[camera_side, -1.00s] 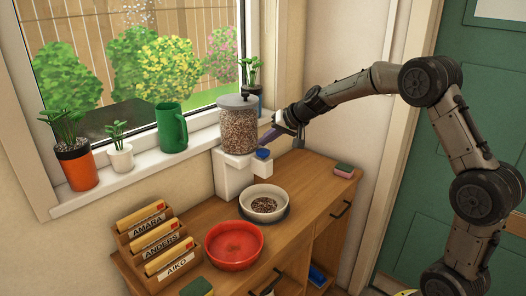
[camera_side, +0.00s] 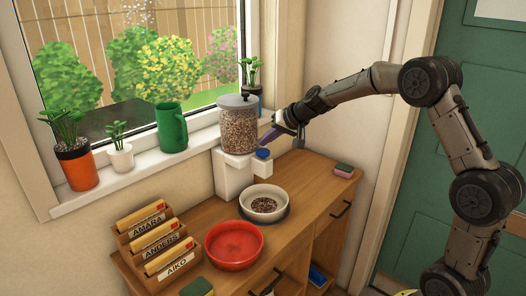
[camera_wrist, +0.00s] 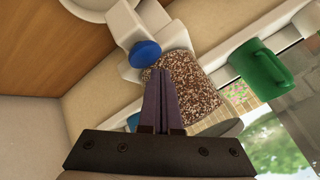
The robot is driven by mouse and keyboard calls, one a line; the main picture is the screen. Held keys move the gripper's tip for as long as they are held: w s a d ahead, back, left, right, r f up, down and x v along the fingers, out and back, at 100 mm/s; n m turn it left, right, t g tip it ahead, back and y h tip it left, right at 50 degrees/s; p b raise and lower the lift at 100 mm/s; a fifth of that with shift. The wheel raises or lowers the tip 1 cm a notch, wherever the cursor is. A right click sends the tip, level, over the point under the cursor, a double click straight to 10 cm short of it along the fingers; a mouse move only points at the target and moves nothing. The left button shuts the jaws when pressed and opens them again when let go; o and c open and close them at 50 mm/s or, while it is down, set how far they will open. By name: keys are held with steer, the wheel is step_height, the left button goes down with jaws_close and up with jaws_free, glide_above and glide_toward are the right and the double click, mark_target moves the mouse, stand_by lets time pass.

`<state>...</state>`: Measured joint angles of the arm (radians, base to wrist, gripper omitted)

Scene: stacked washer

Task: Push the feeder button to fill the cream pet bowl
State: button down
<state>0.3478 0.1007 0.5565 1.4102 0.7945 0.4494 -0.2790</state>
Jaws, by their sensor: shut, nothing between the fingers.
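The feeder is a clear jar of brown kibble (camera_side: 238,128) with a grey lid on a white base (camera_side: 229,176); the jar also shows in the wrist view (camera_wrist: 193,82). Its round blue button (camera_side: 263,153) sits on the front of the base and shows in the wrist view (camera_wrist: 145,53).
A red bowl (camera_side: 233,246) and a letter rack (camera_side: 155,240) share the wooden cabinet top. The windowsill holds a green mug (camera_side: 171,128) and several potted plants. A green door (camera_side: 440,190) stands at right.

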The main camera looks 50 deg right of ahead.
mark_target(266, 152)
steer(key=shift+f, duration=0.2)
stand_by(0.6)
steer(key=shift+f, duration=0.25)
steer(key=shift+f, duration=0.9)
stand_by(1.0)
steer(key=shift+r, duration=1.25)
steer(key=shift+r, duration=2.55)
stand_by(0.3)
steer(key=shift+r, duration=1.95)
